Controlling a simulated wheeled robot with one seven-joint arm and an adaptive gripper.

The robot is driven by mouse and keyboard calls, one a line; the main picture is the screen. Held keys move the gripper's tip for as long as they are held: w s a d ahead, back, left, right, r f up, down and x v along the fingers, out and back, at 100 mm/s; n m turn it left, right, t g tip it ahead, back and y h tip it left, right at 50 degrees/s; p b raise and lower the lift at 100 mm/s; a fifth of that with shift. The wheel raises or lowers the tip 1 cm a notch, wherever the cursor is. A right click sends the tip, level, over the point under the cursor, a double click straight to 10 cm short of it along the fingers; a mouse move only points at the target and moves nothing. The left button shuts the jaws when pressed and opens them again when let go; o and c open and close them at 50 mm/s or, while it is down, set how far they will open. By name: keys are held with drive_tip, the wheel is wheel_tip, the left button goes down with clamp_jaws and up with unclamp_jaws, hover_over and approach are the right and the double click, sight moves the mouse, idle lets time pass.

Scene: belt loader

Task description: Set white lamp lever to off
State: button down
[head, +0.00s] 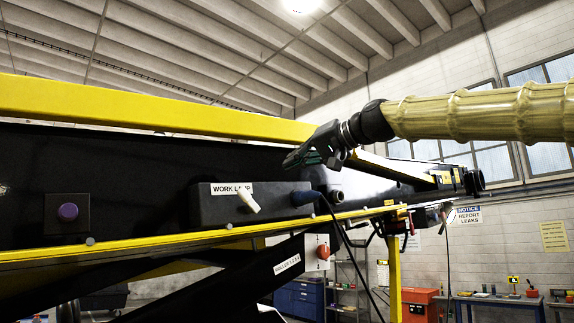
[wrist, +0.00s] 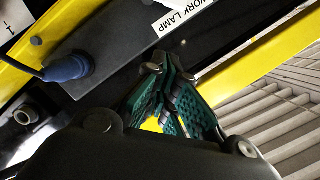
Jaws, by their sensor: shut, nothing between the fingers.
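The white lamp lever (head: 248,202) sticks out from the front of a black box (head: 275,200) on the side of the loader. It slants down and to the right, just below the "WORK LAMP" label (head: 231,188). My gripper (head: 290,163) is shut and empty, above and to the right of the lever and clear of it in the head view. In the wrist view the fingertips (wrist: 165,68) are together, near the box edge and below the "WORK LAMP" label (wrist: 184,16). The lever itself is not clearly visible there.
A blue plug (head: 304,197) with a dark cable sits at the box's right end; it also shows in the wrist view (wrist: 67,69). A purple button (head: 68,212) is at the left. Yellow rails (head: 150,112) run above and below. A red knob (head: 323,252) is lower down.

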sight(246, 201)
drive_tip(key=p+x, duration=0.1)
drive_tip(key=x, duration=0.2)
drive_tip(key=f+p+x, duration=0.1)
drive_tip(key=p+x, duration=0.1)
drive_tip(key=x, duration=0.1)
drive_tip(key=s+p+x, duration=0.1)
drive_tip(key=x, duration=0.2)
drive_tip(key=shift+a+f, duration=0.2)
drive_tip(key=shift+a, duration=0.15)
drive_tip(key=shift+s+a+f+p, duration=0.2)
drive_tip(key=shift+a+f+p, duration=0.1)
drive_tip(key=shift+f, duration=0.15)
drive_tip(key=shift+s+a+f+p, duration=0.2)
drive_tip(key=shift+s+f+p, duration=0.1)
drive_tip(key=shift+f, duration=0.1)
drive_tip(key=shift+a, duration=0.1)
